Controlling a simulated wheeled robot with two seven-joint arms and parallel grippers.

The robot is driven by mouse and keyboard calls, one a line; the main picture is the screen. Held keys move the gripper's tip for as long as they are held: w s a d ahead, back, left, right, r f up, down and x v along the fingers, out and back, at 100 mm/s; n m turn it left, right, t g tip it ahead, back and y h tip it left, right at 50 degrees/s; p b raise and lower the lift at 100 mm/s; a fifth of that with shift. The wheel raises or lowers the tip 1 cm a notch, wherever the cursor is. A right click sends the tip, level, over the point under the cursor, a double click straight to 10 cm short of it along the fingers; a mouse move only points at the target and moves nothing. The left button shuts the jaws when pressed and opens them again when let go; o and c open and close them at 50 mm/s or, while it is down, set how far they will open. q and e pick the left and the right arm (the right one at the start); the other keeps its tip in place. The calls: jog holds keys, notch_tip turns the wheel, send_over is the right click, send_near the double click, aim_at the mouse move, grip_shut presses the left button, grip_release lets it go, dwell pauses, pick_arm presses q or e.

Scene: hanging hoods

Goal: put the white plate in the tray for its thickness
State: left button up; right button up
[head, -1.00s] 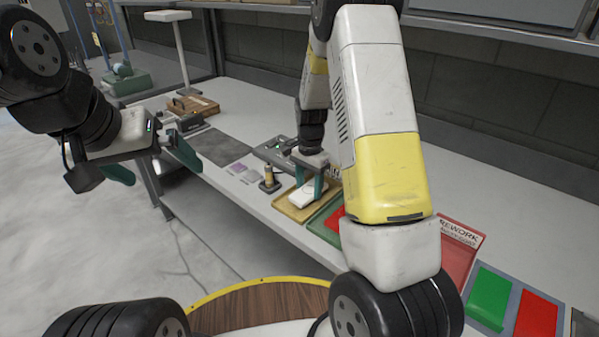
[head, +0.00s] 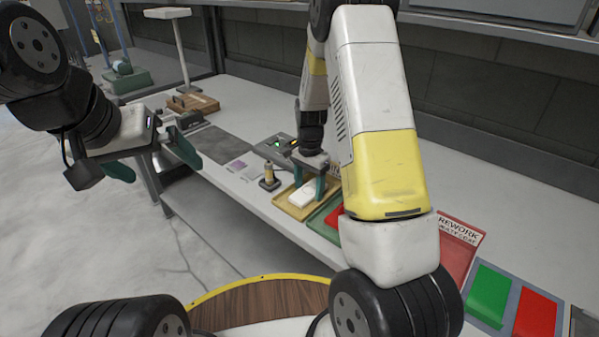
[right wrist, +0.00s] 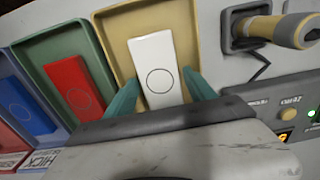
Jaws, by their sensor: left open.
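The white plate (head: 303,194) lies in the tan tray (head: 287,208) in the head view. In the right wrist view the white plate (right wrist: 157,70), marked with a thin circle, lies flat inside the tan tray (right wrist: 115,35). My right gripper (head: 310,183) reaches down over the tray. In the right wrist view its green fingers (right wrist: 161,77) stand apart on either side of the plate's near end, with a slight gap at the right. My left gripper (head: 152,161) is open and empty, off the bench's front edge at the left.
A green tray with a red plate (right wrist: 74,86) and a blue tray with a blue plate (right wrist: 24,104) stand beside the tan tray. A gauge (right wrist: 270,28) and a box with lit displays (right wrist: 290,122) are close by. A red REWORK tray (head: 458,250) is further right.

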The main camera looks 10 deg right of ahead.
jog(key=shift+o, duration=0.9)
notch_tip(320, 180, up, 8)
jog(key=shift+f, duration=0.2)
jog(key=s+a+r+n+t+y, duration=0.1)
jog(key=s+r+n, duration=0.1)
jog(key=s+r, duration=0.4)
jog(key=s+r+n+t+y, duration=0.1)
jog(key=s+r+n+t, duration=0.2)
jog(key=r, duration=0.6)
jog(key=s+r+n+t, duration=0.1)
jog(key=s+r+n, duration=0.2)
jog(key=s, duration=0.4)
jog(key=s+a+r+n+t, duration=0.1)
jog(key=s+r+n, duration=0.1)
jog(key=s, duration=0.5)
jog(key=shift+s+r+n, duration=0.3)
jog(key=shift+r+n, duration=0.1)
jog(key=shift+r, duration=0.1)
